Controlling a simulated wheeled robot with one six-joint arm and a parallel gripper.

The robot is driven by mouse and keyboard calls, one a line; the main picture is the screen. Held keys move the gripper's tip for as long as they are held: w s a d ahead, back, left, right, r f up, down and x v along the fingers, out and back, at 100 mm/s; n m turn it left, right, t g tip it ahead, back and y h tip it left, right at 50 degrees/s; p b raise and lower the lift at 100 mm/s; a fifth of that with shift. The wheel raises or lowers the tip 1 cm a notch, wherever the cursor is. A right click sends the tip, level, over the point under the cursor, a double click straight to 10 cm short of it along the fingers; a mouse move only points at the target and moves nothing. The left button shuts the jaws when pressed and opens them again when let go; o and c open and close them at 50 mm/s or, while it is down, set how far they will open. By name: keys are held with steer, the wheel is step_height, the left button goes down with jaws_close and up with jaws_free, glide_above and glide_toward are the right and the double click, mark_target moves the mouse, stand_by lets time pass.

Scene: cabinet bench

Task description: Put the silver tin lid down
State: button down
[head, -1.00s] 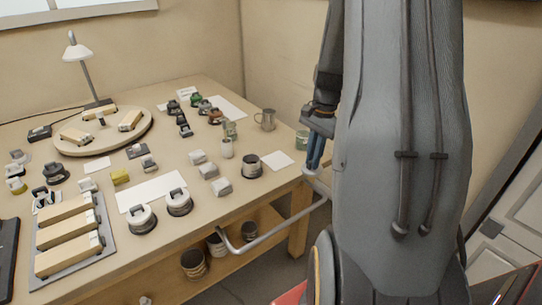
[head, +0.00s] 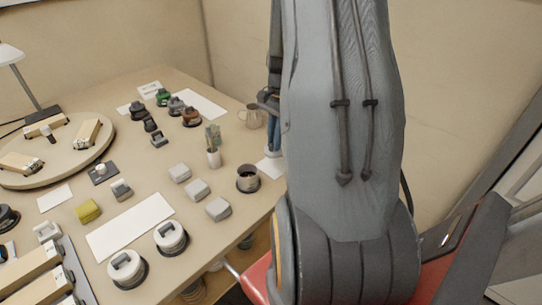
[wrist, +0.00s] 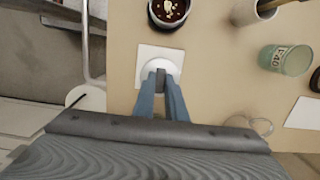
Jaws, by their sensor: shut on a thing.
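My gripper (wrist: 161,82) is shut on the knob of the silver tin lid (wrist: 160,65), a pale round disc below the fingertips in the wrist view. The lid is over a white card (wrist: 144,65) near the bench edge; I cannot tell whether it touches the card. In the head view my blue fingers (head: 274,140) are partly hidden behind my arm, above the card (head: 267,169). An open tin (head: 247,179) stands beside the card; its dark contents show in the wrist view (wrist: 168,10).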

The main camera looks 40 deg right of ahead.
steer(key=shift+f+p, duration=0.4)
steer(key=shift+f, duration=2.8)
steer(key=shift+f, duration=0.15)
steer(key=c, duration=1.8)
jaws_free()
steer(key=r, duration=0.4)
steer(key=d+r+b, duration=0.1)
steer(key=r, duration=0.7)
steer(key=shift+d+r+b, duration=0.15)
steer(key=shift+d+b, duration=0.1)
steer(key=shift+b, duration=0.1)
steer(key=s+a+r+n, duration=0.2)
steer(key=a+n, duration=0.7)
steer(key=a, duration=0.9)
steer(key=s+a+n+h, duration=0.1)
steer(key=s+a+n, duration=0.6)
steer(key=a, duration=0.5)
steer(key=shift+s+n+t, duration=0.15)
steer(key=shift+n+t, duration=0.15)
steer(key=shift+n, duration=0.3)
